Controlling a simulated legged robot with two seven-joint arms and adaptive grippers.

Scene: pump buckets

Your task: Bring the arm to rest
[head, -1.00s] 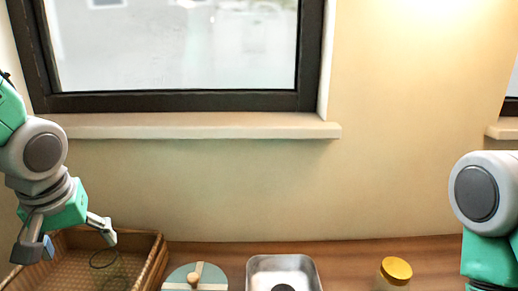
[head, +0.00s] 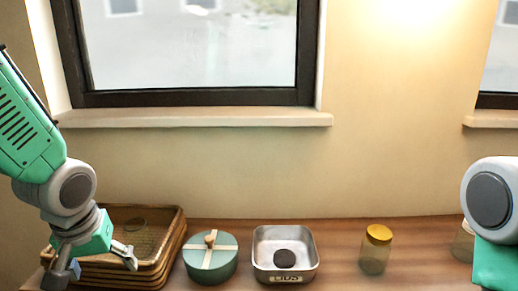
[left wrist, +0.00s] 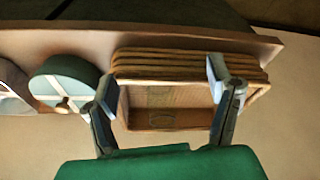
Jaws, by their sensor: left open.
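My left gripper (head: 98,264) is open and empty at the left of the head view, in front of a stack of brown woven trays (head: 165,262). In the left wrist view its two fingers (left wrist: 162,90) are spread apart, with the tray stack (left wrist: 180,60) beyond them. A thin dark ring shape shows inside the top tray. On the right of the head view only a grey joint and green link of my right arm show; its gripper is out of view.
On the wooden counter (head: 340,240) stand a green round lidded pot (head: 212,268), a metal pan (head: 300,240) with a dark round thing inside, and a yellow-lidded jar (head: 374,256). Another jar (head: 461,245) is partly hidden by my right arm. A window sill (head: 200,118) runs above.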

